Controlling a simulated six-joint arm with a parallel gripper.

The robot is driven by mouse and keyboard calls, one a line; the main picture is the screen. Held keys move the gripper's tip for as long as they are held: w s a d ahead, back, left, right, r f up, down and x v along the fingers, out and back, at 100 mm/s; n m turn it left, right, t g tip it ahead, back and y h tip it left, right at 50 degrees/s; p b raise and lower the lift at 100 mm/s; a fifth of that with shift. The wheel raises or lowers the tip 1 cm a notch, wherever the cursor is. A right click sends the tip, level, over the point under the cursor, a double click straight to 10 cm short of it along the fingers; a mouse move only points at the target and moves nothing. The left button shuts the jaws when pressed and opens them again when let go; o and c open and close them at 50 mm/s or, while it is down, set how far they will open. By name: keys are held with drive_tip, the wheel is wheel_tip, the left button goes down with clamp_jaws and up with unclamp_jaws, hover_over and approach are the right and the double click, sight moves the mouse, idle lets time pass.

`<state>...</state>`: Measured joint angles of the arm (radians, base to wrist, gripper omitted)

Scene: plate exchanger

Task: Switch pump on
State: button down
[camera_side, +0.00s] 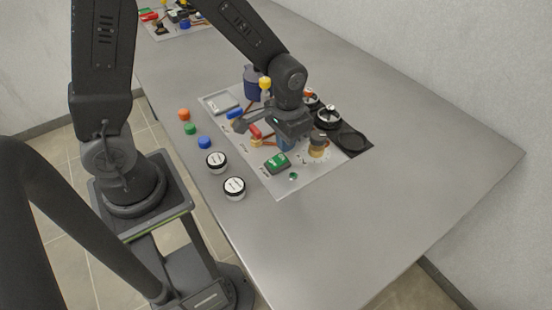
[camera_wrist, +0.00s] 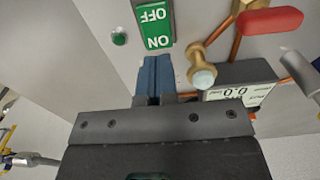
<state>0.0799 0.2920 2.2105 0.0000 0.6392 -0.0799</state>
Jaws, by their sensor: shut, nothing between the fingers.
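The green pump switch (camera_wrist: 154,22), marked OFF and ON, sits on the light panel in the wrist view. It also shows in the side view (camera_side: 277,163). My gripper (camera_wrist: 155,62) has its blue fingers together with nothing between them. Its fingertips are close to the ON end of the switch; I cannot tell whether they touch it. In the side view my gripper (camera_side: 286,144) is low over the panel, just behind the switch. A small round green button or lamp (camera_wrist: 119,38) is beside the switch; I cannot tell whether it is lit.
A brass fitting (camera_wrist: 196,65), a display reading 0.0 (camera_wrist: 238,95) and a red valve handle (camera_wrist: 270,22) are close to my gripper. Round black-and-white containers (camera_side: 234,187) and coloured caps (camera_side: 190,128) stand left of the panel. The table's front (camera_side: 330,240) is clear.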

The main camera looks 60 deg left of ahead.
sight(286, 157)
drive_tip(key=shift+f, duration=1.2)
idle(0.5)
drive_tip(key=shift+r, duration=3.55)
drive_tip(key=shift+s+r, duration=0.1)
drive_tip(key=shift+r, duration=0.2)
drive_tip(key=s+a+r+t, duration=0.2)
drive_tip(key=s+r+t, duration=0.3)
drive_tip(key=s+r, duration=0.7)
drive_tip(key=shift+s+a+r+t, duration=0.15)
drive_tip(key=shift+a+r+t, duration=0.2)
drive_tip(key=shift+r, duration=0.3)
